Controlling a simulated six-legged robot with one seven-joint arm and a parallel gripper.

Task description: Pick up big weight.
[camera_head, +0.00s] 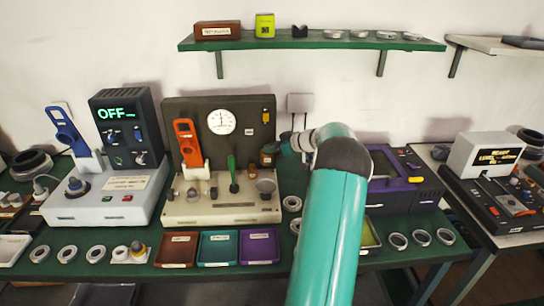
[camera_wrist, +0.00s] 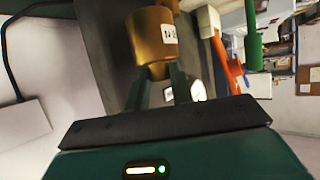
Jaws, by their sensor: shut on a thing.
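The big weight is a brass-coloured cylinder with a white label (camera_wrist: 146,42); the label's writing is too small to read surely. In the wrist view it sits between the tips of my gripper's two dark green fingers (camera_wrist: 163,75), which are shut on it. In the head view the weight (camera_head: 267,158) shows small and brown at the right end of the dark gauge station. My gripper (camera_head: 276,148) reaches it from the right, and its fingers are mostly hidden there. I cannot tell whether the weight is resting or lifted.
The gauge station (camera_head: 222,210) has a round dial, an orange handle (camera_head: 187,143) and a green lever (camera_head: 232,174). Brown, teal and purple trays (camera_head: 260,247) lie in front. Several bearing rings lie along the bench front. A purple-trimmed device (camera_head: 400,180) stands right of my arm.

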